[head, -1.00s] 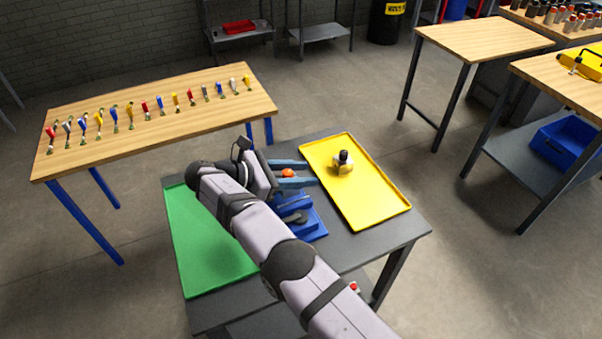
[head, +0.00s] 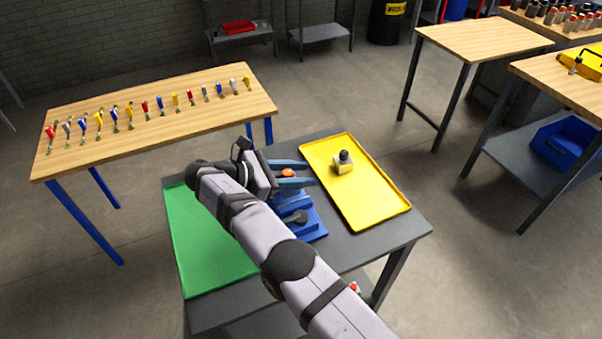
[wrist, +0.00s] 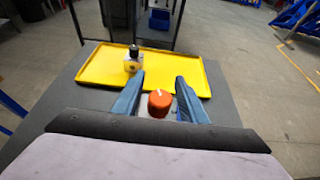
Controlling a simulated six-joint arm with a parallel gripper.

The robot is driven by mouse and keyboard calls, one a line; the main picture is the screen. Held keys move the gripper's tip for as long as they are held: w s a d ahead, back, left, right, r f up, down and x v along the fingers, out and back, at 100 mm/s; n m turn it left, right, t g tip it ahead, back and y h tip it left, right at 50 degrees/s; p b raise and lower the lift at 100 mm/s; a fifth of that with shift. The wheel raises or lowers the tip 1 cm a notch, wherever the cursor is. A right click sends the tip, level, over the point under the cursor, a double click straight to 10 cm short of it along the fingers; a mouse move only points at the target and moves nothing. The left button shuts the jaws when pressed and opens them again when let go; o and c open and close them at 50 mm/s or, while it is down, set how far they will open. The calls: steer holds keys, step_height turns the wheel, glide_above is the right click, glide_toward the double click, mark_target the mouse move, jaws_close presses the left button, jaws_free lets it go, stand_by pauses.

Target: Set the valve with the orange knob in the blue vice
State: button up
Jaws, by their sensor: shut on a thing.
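The valve's orange knob (head: 288,172) shows between the two blue fingers of my gripper (head: 290,173). In the wrist view the orange knob (wrist: 160,103) sits between the fingertips (wrist: 160,88), with a small pale part of the valve body under it. My gripper is shut on the valve. The blue vice (head: 308,226) stands on the dark table, just in front of the gripper and partly hidden by my arm. Whether the valve touches the vice is hidden. A second valve with a black knob (head: 343,162) stands on the yellow tray.
The yellow tray (head: 375,205) lies right of the vice; it also shows in the wrist view (wrist: 100,68). A green mat (head: 205,260) lies to the left on the dark table (head: 400,238). A wooden table (head: 60,165) with several small coloured-handled items stands behind left.

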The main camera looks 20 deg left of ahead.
steer(key=shift+f, duration=0.15)
steer(key=shift+f+b, duration=0.35)
steer(key=shift+f+b, duration=1)
steer(key=shift+f, duration=0.1)
stand_by(1.5)
steer(key=o, duration=1.4)
step_height(320, 180, up, 10)
steer(key=shift+r+p, duration=0.1)
steer(key=shift+p, duration=0.55)
